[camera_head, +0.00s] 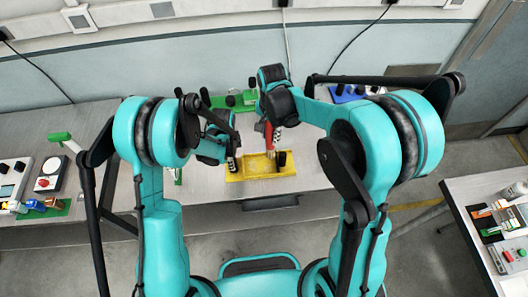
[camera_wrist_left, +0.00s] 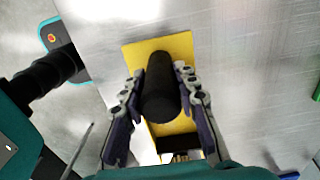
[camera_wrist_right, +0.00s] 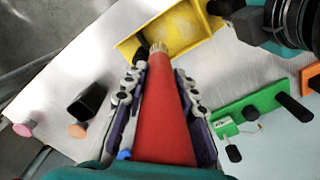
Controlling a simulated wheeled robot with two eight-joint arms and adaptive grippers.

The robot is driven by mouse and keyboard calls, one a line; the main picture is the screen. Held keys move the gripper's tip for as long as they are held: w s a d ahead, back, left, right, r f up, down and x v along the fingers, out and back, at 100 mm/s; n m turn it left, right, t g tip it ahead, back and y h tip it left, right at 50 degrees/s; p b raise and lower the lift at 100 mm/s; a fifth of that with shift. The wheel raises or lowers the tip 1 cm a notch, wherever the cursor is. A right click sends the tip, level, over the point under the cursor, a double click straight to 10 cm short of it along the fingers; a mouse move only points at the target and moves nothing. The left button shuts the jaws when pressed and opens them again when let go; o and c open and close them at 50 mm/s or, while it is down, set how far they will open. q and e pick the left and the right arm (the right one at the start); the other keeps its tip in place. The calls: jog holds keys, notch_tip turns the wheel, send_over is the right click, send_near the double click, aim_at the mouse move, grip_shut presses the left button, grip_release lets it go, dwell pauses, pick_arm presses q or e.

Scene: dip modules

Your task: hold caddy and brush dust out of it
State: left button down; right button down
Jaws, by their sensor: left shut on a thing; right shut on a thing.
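The yellow caddy (camera_head: 262,176) lies on the middle table and has a black handle at each end. My left gripper (camera_wrist_left: 161,80) is shut on one black handle (camera_wrist_left: 165,98) of the caddy. My right gripper (camera_wrist_right: 161,85) is shut on the red brush (camera_wrist_right: 165,115). The brush points down toward the caddy, its pale bristles (camera_wrist_right: 157,49) at the caddy's near edge in the right wrist view; I cannot tell whether they touch it. Pale speckled dust (camera_wrist_right: 180,30) shows on the caddy's inner floor. In the head view the brush (camera_head: 268,134) is partly hidden by my right gripper.
A green block with black knobs (camera_head: 232,101) stands behind the caddy. A blue block (camera_head: 347,93) is at the back right. A panel with a red button (camera_head: 46,174) stands on the left. Another table with small items (camera_head: 497,222) is at the right. Bare tabletop surrounds the caddy.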

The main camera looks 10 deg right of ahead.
jog(key=shift+w+f, duration=0.3)
jog(key=shift+f, duration=0.65)
jog(key=shift+w+f, duration=0.3)
jog(key=shift+f, duration=0.7)
jog(key=shift+w+f, duration=0.3)
jog(key=shift+f, duration=0.65)
jog(key=shift+f, duration=0.8)
jog(key=a, duration=0.7)
jog(key=shift+a, duration=0.3)
jog(key=shift+d, duration=0.1)
